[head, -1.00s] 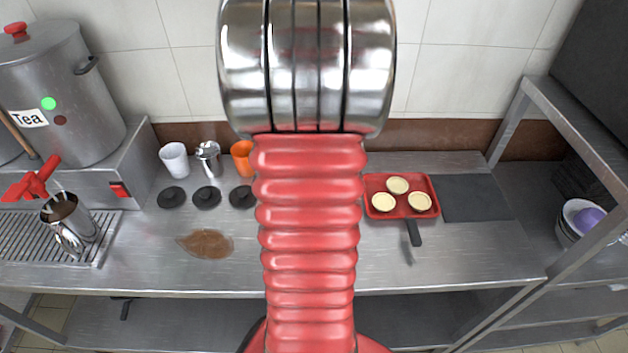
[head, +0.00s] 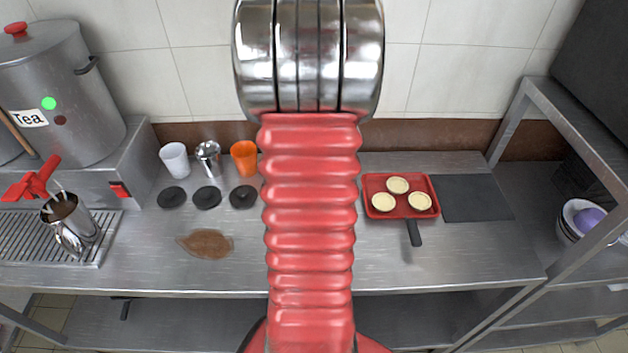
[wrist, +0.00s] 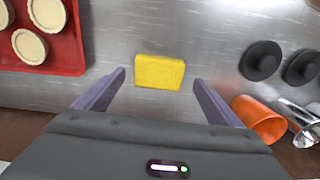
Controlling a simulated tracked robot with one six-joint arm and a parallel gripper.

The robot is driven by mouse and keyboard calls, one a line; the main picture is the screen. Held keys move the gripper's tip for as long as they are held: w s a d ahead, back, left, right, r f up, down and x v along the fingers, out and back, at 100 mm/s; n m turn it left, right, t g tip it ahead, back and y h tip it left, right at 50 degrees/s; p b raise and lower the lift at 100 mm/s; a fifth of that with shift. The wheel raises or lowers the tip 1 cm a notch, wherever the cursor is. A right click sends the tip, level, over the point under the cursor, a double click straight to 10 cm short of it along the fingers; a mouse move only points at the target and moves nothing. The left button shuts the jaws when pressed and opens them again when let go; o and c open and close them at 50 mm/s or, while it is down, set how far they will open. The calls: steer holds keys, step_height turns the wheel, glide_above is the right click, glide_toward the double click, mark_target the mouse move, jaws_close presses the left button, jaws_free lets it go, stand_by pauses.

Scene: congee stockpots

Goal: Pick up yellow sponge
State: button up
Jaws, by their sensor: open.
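The yellow sponge (wrist: 160,72) lies flat on the steel counter in the wrist view. It is a small block just beyond my fingertips and roughly midway between them. My gripper (wrist: 160,78) is open and empty, with one finger to each side of the sponge and a gap on both sides. In the head view my arm covers the middle of the counter, so the sponge and the gripper are hidden there.
A red tray (head: 377,210) with several tarts lies right of my arm. An orange cup (head: 244,158), a white cup (head: 174,159), a metal shaker (head: 208,157) and black lids (head: 207,197) stand to the left. A brown spill (head: 207,244) marks the counter.

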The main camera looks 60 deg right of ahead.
steer(key=shift+f, duration=1.6)
steer(key=shift+c, duration=0.2)
steer(key=c, duration=1.1)
